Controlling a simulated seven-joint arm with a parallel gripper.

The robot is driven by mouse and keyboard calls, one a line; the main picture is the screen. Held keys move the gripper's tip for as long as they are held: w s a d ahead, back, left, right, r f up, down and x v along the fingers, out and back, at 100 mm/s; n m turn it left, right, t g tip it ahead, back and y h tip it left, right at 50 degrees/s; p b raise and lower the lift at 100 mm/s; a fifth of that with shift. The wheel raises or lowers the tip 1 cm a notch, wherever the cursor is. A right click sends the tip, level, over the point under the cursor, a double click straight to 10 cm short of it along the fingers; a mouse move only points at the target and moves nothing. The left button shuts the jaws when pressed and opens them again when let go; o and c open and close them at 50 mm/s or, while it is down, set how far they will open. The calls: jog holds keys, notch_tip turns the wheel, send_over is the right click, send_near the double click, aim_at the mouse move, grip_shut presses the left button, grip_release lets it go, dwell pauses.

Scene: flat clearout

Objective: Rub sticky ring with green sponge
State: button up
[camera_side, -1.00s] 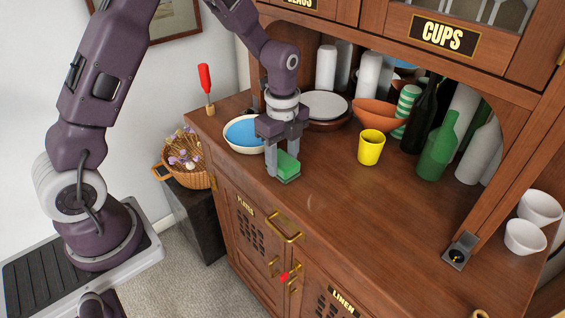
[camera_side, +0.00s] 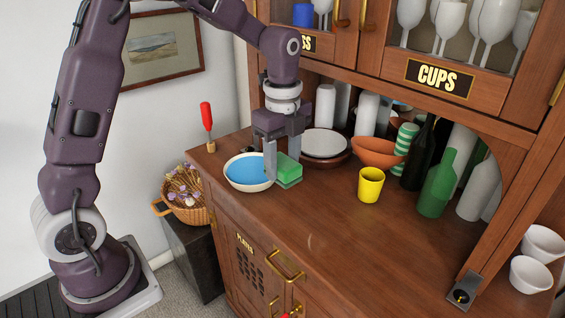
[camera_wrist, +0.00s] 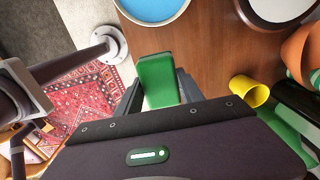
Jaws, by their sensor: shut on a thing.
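My gripper (camera_side: 282,174) is shut on the green sponge (camera_side: 289,169), a block with a darker green bottom layer. It is just right of the blue-filled bowl, by the cabinet's wooden counter; I cannot tell for sure how far above the counter the sponge is. In the wrist view the sponge (camera_wrist: 157,80) sits upright between the fingers. A faint pale curved mark (camera_side: 310,241), perhaps the sticky ring, shows on the counter in front and to the right of the sponge, apart from it. It is not clear in the wrist view.
The bowl of blue liquid (camera_side: 248,172) is close left of the gripper. Stacked plates (camera_side: 325,143), an orange bowl (camera_side: 376,153), a yellow cup (camera_side: 370,185) and a green bottle (camera_side: 437,186) stand behind and right. The front counter is clear.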

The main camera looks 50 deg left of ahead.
send_near(307, 237)
jog(key=shift+f, duration=2.7)
jog(key=shift+d+f, duration=0.25)
jog(key=shift+f, duration=0.05)
jog(key=shift+c, duration=0.5)
jog(key=shift+d, duration=1.85)
jog(key=a, duration=0.4)
notch_tip(307, 237, up, 8)
jog(key=shift+a, duration=0.1)
